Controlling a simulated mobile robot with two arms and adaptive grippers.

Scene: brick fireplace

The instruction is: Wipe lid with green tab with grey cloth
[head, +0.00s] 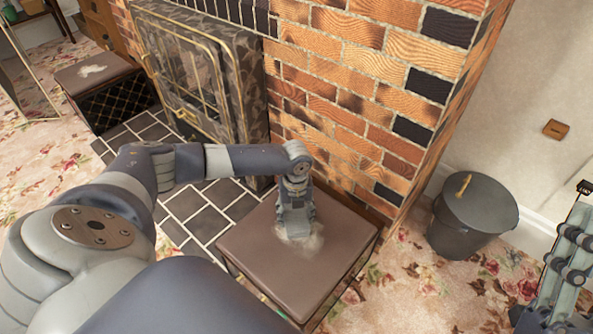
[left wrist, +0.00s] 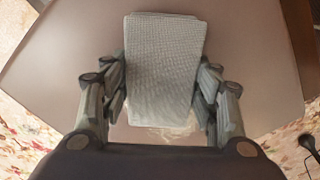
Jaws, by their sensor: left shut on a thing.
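A box with a flat brown lid (head: 255,248) stands in front of the brick wall. A pale, dusty smudge (head: 300,250) lies on the lid. My left gripper (head: 296,226) points down at the lid, over the smudge. In the left wrist view it is shut on a light grey textured cloth (left wrist: 163,65), held flat between its fingers. The cloth is at the lid's surface; I cannot tell how firmly it touches. Part of the smudge shows by the cloth's lower edge. Grey-blue jointed parts (head: 570,262), perhaps my right gripper, show at the right edge.
A second box with a brown lid (head: 77,78) and a pale smudge stands at the far left. A fireplace with a gold-framed screen (head: 200,85) is behind. A dark round bin (head: 462,232) with a wooden-handled lid stands right. Floral carpet (head: 420,285) lies between.

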